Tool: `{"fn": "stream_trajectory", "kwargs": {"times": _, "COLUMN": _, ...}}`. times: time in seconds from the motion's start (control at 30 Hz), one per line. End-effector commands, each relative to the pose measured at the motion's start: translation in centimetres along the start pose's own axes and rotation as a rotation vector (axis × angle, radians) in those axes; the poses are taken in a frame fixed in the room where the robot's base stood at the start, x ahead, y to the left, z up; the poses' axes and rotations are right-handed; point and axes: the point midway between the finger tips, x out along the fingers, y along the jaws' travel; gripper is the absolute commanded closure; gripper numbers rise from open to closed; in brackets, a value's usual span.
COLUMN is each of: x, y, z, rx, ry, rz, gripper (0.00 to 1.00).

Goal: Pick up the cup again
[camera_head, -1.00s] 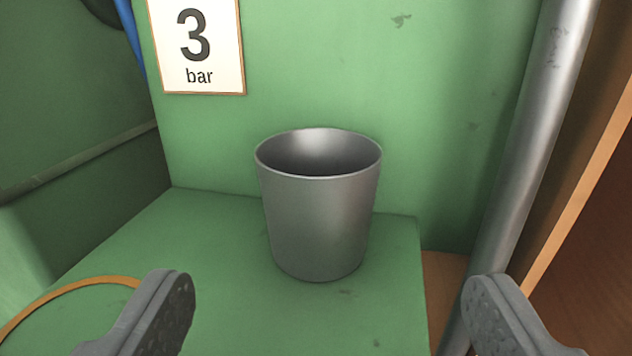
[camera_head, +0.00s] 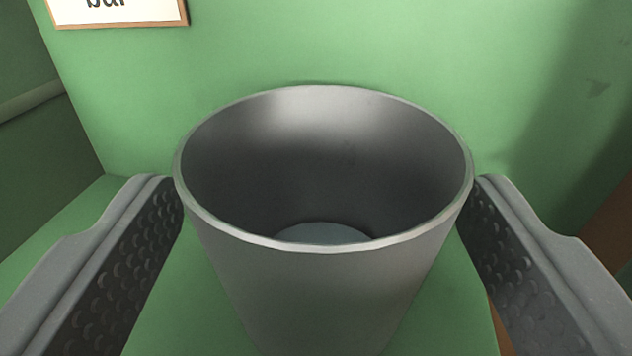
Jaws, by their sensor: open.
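The grey metal cup (camera_head: 325,285) stands upright on a green ledge, large in the middle of the view. Its open rim faces up toward the camera, and the inside looks empty down to its floor. My gripper (camera_head: 325,185) is open, with one finger on the left side of the cup and one on the right. The fingertips are close to the rim on both sides; I cannot tell whether either touches it. The lower part of the cup is cut off by the bottom of the picture.
The green ledge (camera_head: 165,315) carries the cup. A green wall (camera_head: 330,40) stands close behind it, with a framed sign (camera_head: 118,10) at the upper left. A brown surface (camera_head: 610,240) shows beyond the ledge on the right.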

Motion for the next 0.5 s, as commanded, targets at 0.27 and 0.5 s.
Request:
{"fn": "stream_trajectory", "kwargs": {"times": 0.27, "x": 0.10, "y": 0.02, "z": -0.02, "rx": 0.000, "ry": 0.000, "rz": 0.000, "gripper": 0.33}}
{"fn": "stream_trajectory", "kwargs": {"times": 0.5, "x": 0.11, "y": 0.00, "z": -0.01, "rx": 0.000, "ry": 0.000, "rz": 0.000, "gripper": 0.77}}
